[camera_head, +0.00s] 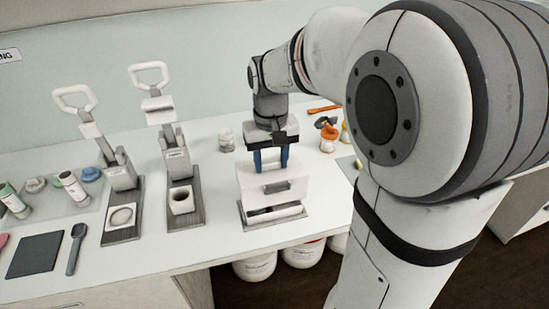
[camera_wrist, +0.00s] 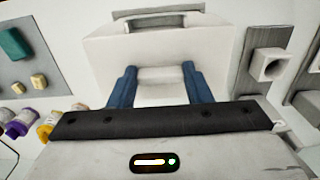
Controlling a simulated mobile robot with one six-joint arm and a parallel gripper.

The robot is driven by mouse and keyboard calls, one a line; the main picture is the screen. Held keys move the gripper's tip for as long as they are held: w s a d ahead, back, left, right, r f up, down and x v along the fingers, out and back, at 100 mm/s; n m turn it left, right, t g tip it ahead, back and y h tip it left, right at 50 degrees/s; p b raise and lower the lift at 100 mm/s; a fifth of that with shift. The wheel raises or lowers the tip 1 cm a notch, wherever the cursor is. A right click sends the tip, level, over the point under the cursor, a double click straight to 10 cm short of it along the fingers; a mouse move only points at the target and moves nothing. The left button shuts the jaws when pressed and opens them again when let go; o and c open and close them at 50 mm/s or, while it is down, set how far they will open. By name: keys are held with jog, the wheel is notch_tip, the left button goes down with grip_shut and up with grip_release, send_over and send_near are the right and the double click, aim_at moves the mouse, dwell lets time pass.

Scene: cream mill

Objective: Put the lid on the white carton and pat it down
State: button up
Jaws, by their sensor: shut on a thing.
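My gripper (camera_head: 270,166), with two blue fingers pointing down, is shut on the white lid (camera_head: 272,184). In the wrist view my gripper (camera_wrist: 160,74) has a pale raised block of the lid (camera_wrist: 105,47) between its fingertips. The lid looks roughly level over the carton. Whether they touch at the back is hidden.
Two hand presses (camera_head: 121,176) (camera_head: 176,162) stand to the left on dark bases. A jar (camera_head: 226,139) stands behind. An orange-and-white bottle (camera_head: 328,141) stands to the right. A dark mat (camera_head: 35,254) and spoon (camera_head: 76,247) lie at left. White buckets (camera_head: 303,254) stand below the counter.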

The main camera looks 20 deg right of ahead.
aim_at(271, 169)
jog(key=shift+f, duration=0.15)
jog(key=shift+f+b, duration=1.1)
jog(key=shift+f, duration=0.2)
jog(key=shift+f, duration=0.2)
dwell(0.5)
jog(key=shift+f, duration=0.3)
jog(key=shift+f+b, duration=0.35)
jog(key=shift+b, duration=0.1)
dwell(0.4)
jog(key=o, duration=1.3)
jog(key=shift+o, duration=0.4)
